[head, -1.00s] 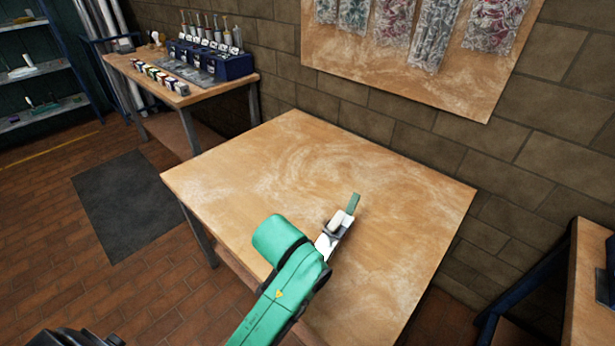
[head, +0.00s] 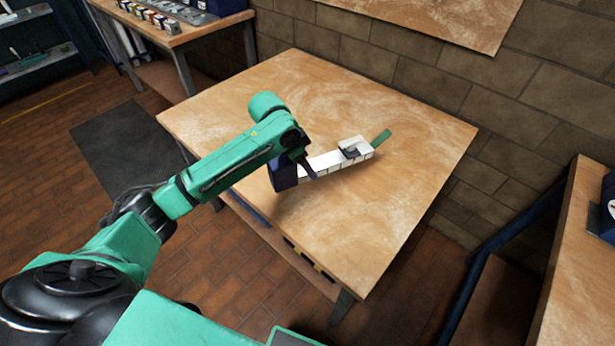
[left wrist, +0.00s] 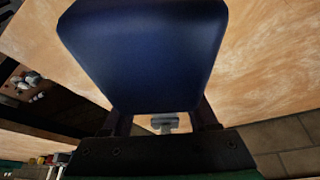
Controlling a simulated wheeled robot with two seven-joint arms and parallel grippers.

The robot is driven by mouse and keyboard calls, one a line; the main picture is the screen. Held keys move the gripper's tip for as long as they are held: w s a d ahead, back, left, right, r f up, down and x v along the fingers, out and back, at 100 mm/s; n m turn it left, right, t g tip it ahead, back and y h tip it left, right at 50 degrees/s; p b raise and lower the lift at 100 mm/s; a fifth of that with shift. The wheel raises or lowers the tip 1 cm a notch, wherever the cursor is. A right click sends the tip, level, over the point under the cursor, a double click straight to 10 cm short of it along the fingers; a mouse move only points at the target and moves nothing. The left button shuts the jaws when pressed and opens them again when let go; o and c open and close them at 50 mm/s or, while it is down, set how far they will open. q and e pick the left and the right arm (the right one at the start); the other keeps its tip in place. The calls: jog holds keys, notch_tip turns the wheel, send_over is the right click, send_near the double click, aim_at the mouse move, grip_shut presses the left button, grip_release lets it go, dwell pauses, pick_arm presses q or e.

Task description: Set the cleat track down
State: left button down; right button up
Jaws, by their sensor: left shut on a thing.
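The cleat track (head: 325,164) is a white segmented strip with a grey-and-white cleat (head: 354,149) on top and a green tip (head: 382,137) at its far end. A dark blue block (head: 284,174) is at its near end. My left gripper (head: 302,163) is shut at this near end, and the strip points right and back over the wooden table (head: 250,95). I cannot tell whether the strip touches the tabletop. In the left wrist view the blue block (left wrist: 145,50) fills the space before the fingers and hides most of the strip. My right gripper is not in view.
The tabletop around the strip is bare. A brick wall stands behind it. Another bench (head: 185,30) with small boxes is at the back left, and a wooden bench edge (head: 565,270) is at the right. A dark mat (head: 125,145) lies on the floor.

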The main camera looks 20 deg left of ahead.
aim_at(286, 159)
pick_arm(q)
notch_tip(286, 159, down, 8)
jog(key=shift+c, duration=0.9)
grip_release()
jog(key=shift+d, duration=0.1)
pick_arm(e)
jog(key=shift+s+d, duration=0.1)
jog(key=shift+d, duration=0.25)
pick_arm(q)
jog(key=v, duration=1.2)
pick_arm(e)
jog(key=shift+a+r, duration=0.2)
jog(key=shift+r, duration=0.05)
